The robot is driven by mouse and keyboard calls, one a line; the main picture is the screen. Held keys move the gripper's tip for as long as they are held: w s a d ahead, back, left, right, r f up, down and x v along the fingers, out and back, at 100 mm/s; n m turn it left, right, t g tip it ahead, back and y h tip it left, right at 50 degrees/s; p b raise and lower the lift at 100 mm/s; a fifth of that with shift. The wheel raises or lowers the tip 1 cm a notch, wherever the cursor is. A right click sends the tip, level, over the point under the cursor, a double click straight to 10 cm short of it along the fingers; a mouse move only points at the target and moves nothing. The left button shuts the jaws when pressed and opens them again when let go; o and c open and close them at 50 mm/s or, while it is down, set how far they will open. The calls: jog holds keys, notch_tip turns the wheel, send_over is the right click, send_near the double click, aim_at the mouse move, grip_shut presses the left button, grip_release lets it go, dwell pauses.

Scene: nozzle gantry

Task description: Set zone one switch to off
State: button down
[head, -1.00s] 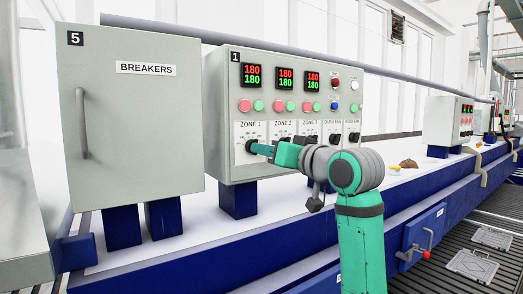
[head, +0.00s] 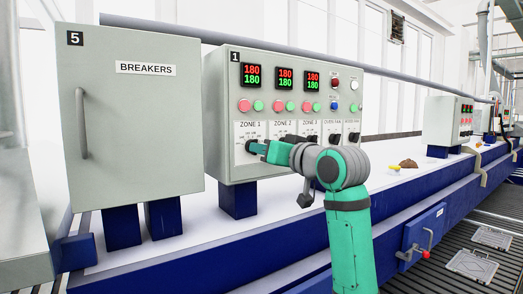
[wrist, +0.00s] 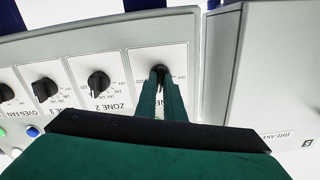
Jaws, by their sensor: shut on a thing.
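The zone one switch (head: 248,146) is a black rotary knob on a white plate labelled ZONE 1, at the lower left of the grey control panel (head: 215,100). My gripper (head: 257,147) reaches it from the right, its teal fingers shut on the knob. In the wrist view the two fingers (wrist: 161,92) close around the knob (wrist: 159,70), which is partly hidden between them. The plate's printed marks are too small and too covered to tell the knob's setting.
Similar knobs for ZONE 2 (wrist: 98,84) and others sit beside it in a row. Red and green buttons and red-green displays (head: 252,76) are above. The breakers cabinet (head: 130,120) stands close on the left. A blue beam (head: 240,235) runs below.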

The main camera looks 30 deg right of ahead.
jog(key=shift+n, duration=0.3)
jog(key=n, duration=1.7)
jog(key=shift+d, duration=0.1)
dwell(0.4)
jog(key=c, duration=1.9)
grip_release()
jog(key=shift+o, duration=0.2)
jog(key=s, duration=1.1)
